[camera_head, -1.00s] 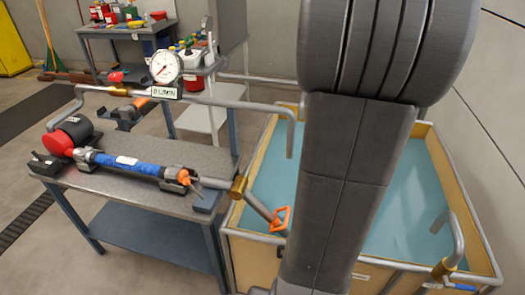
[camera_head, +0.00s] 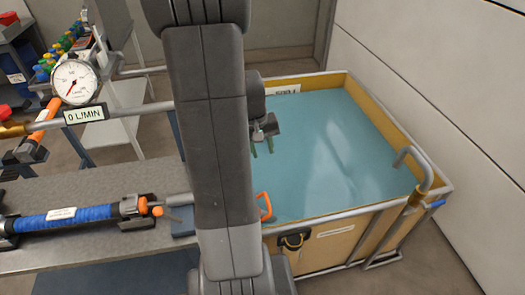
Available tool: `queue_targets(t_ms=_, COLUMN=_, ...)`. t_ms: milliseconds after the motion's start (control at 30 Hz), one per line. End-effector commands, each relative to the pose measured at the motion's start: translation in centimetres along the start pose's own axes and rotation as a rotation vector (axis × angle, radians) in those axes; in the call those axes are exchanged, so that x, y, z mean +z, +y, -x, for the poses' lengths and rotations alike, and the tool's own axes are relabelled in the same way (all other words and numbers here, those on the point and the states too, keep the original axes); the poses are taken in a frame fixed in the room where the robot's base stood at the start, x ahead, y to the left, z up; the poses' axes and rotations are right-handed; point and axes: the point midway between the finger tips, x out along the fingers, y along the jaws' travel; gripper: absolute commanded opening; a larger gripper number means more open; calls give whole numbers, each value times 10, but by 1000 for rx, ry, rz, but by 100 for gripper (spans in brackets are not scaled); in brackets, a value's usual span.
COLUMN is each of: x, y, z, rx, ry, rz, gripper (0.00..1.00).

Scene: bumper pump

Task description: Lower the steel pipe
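My arm crosses the middle of the picture. A steel pipe with an orange handle (camera_head: 264,206) is at the tank's near left edge. Only the handle and a short grey piece of pipe (camera_head: 180,199) at the bench end show; my arm hides the middle, so its tilt cannot be told. The gripper is above and apart from the handle.
The tank (camera_head: 345,205) has a raised rim. A hooked steel pipe (camera_head: 418,165) with a brass collar stands at its right corner. A bench (camera_head: 90,190) on the left carries a blue pump (camera_head: 55,218). The gauge (camera_head: 73,80) stands above a 0 L/MIN sign (camera_head: 84,114).

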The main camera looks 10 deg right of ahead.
Motion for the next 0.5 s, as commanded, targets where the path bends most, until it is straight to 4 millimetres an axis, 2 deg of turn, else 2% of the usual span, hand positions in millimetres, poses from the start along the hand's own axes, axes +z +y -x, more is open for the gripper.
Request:
queue_targets(t_ms=200, x=0, y=0, z=-15, rx=-1, ry=-1, rz=0, gripper=35)
queue_targets(t_ms=500, x=0, y=0, z=-16, rx=-1, ry=0, rz=0, gripper=33)
